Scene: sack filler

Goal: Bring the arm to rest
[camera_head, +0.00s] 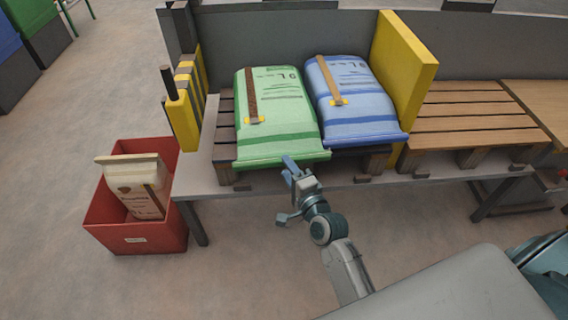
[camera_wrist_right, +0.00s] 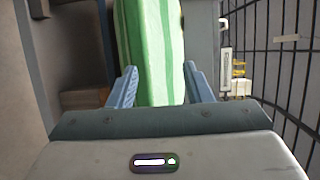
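My right gripper (camera_head: 289,168) is in front of the table's near edge, just beside the near end of a green sack (camera_head: 278,105). In the right wrist view, the two blue fingers of the right gripper (camera_wrist_right: 160,82) stand wide apart with nothing held between them. The green-striped sack (camera_wrist_right: 150,45) shows beyond them; I cannot tell whether a finger touches it. The green sack lies on a dark pallet, next to a blue sack (camera_head: 355,100). My left gripper is not in view.
A yellow panel (camera_head: 407,75) stands right of the blue sack, with an empty wooden pallet (camera_head: 470,115) beyond. A yellow-black striped post (camera_head: 184,110) stands left. A red bin (camera_head: 135,238) on the floor holds a tan sack (camera_head: 132,183). Floor (camera_head: 250,260) before the table is clear.

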